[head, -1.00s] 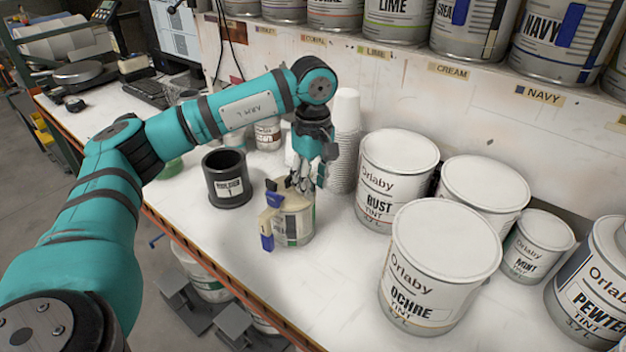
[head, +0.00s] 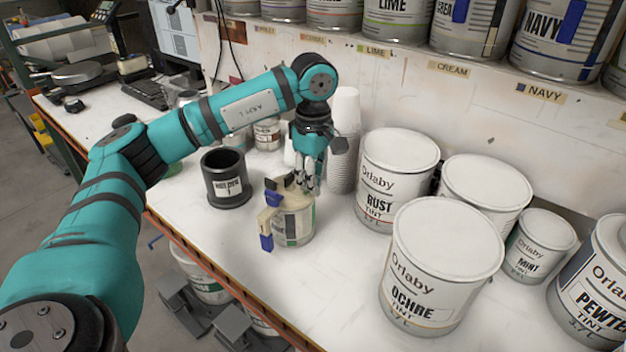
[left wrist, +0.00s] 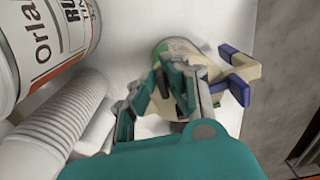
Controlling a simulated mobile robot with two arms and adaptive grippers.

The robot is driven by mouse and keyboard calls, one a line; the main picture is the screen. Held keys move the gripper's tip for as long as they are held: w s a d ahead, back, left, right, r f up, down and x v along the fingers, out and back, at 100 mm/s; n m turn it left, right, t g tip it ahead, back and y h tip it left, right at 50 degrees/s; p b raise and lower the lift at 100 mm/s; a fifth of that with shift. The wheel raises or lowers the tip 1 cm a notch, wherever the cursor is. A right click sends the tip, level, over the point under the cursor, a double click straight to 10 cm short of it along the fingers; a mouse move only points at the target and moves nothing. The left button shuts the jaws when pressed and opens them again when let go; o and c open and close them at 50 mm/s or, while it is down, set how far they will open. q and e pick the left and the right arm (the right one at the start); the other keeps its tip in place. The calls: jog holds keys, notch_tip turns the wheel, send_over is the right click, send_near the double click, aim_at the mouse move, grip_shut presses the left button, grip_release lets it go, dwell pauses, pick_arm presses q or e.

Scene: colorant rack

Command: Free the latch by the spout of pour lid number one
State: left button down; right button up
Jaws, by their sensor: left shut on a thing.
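A small can (head: 294,228) with a beige pour lid (head: 290,198) stands on the bench. The lid's beige spout (head: 268,218) points toward the bench's front edge, with a blue piece (head: 267,242) at its end and another blue piece (head: 273,185) higher up. Both also show beside the beige spout (left wrist: 246,68) in the left wrist view. My left gripper (head: 307,187) points down at the lid's far right side, shut on part of the lid; its fingers (left wrist: 168,85) hide the exact contact. No lid number is readable. My right gripper is not in view.
A dark cup (head: 227,180) stands left of the can. A stack of white cups (head: 344,160) is close behind the gripper. The RUST can (head: 398,165) and OCHRE can (head: 440,270) stand to the right. The bench's front edge is near.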

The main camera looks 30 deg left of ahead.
pick_arm(q)
jog(key=c, duration=1.4)
grip_release()
jog(key=shift+r, duration=0.15)
notch_tip(320, 180, up, 12)
jog(key=shift+f, duration=0.1)
